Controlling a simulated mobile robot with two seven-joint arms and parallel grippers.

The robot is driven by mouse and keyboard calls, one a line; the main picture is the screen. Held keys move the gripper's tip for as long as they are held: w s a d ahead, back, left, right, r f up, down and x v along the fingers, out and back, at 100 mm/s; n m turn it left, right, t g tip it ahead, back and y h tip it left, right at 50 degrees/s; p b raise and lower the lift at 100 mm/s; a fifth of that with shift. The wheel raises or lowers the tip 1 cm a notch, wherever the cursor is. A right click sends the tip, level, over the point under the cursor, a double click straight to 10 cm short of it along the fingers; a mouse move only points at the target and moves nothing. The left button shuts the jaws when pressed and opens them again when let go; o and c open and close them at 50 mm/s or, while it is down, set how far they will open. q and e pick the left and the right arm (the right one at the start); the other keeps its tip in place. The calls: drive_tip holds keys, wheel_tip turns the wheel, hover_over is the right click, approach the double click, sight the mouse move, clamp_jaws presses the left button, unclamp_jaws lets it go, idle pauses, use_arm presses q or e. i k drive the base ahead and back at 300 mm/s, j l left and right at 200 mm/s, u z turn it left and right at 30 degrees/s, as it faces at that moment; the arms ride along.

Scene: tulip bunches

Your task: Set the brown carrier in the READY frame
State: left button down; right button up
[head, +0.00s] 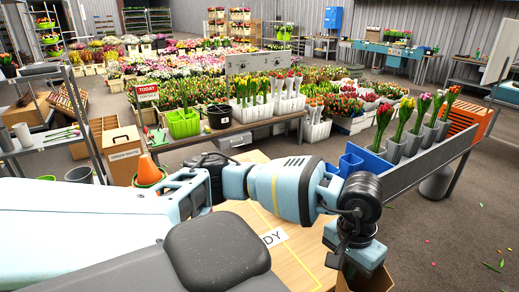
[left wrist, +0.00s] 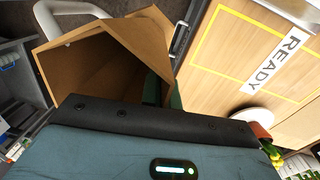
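The brown carrier (left wrist: 95,62) is an open-topped cardboard-like box, tilted in the left wrist view, beside the wooden table's edge. Part of it shows in the head view (head: 378,283) under my left gripper (head: 353,262). In the left wrist view, dark green fingers (left wrist: 163,92) sit on either side of the carrier's wall, and the gripper appears shut on it. The READY frame is a yellow outline (left wrist: 203,43) with a white READY label (left wrist: 275,62) on the table; my arm hides much of it in the head view. My right gripper is not seen.
A blue bin (head: 365,160) and a grey rack of tulips in pots (head: 420,155) stand just beyond the arm. The visible tabletop inside the yellow outline is bare.

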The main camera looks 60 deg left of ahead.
sight(277, 260)
drive_tip(key=i+l, duration=0.9)
drive_tip(key=u, duration=2.15)
drive_tip(key=i+u, duration=0.15)
drive_tip(key=i, duration=0.3)
